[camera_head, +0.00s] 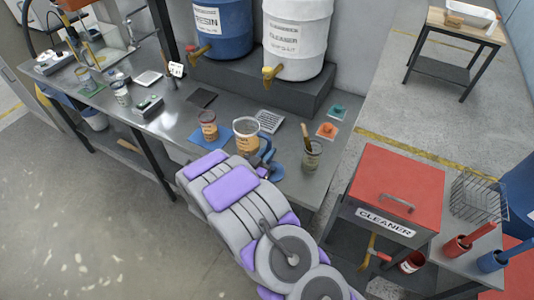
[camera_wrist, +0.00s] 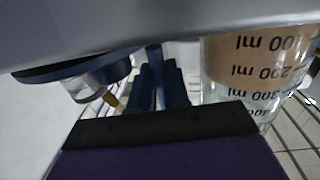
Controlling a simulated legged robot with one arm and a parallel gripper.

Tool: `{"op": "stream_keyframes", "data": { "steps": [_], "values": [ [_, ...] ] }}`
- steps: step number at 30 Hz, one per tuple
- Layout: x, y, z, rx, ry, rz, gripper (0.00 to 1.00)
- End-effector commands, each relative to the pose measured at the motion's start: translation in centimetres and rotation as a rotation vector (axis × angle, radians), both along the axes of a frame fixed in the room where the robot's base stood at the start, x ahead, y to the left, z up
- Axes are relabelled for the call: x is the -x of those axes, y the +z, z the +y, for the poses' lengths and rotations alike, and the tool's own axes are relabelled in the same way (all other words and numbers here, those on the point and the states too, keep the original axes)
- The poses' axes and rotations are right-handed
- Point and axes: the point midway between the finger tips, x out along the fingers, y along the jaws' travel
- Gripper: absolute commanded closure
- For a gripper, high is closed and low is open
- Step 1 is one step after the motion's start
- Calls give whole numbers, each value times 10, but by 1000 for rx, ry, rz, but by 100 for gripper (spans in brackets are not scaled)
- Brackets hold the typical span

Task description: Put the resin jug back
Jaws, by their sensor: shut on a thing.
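The resin jug (camera_head: 246,137), a clear measuring jug with tan contents, is at the bench front below the drums in the head view. In the wrist view the jug (camera_wrist: 255,75) fills the right side, with its ml marks reading upside down. My gripper (camera_head: 266,152) is at the jug's right side, and its blue fingers (camera_wrist: 160,85) are close together beside the jug wall. It is shut on the jug, apparently at the handle, which my arm and fingers mostly hide. I cannot tell whether the jug's base touches the bench.
A red-brown cup (camera_head: 209,126) stands on a blue mat (camera_head: 205,143) left of the jug. A cup with a brush (camera_head: 312,155) stands close on the right. The blue resin drum (camera_head: 222,28) and white cleaner drum (camera_head: 296,38) stand behind. A red cleaner box (camera_head: 395,185) is at right.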

Motion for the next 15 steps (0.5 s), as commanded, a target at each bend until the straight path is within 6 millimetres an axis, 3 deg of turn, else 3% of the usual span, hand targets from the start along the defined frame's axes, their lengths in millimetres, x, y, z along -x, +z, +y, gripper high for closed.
{"op": "stream_keyframes", "data": {
  "steps": [2, 3, 10, 15],
  "values": [
    [0, 0, 0, 0, 0, -1, 100],
    [0, -1, 0, 0, 0, -1, 82],
    [0, -1, 0, 0, -1, 0, 60],
    [0, -1, 0, 0, -1, 0, 59]
  ]
}}
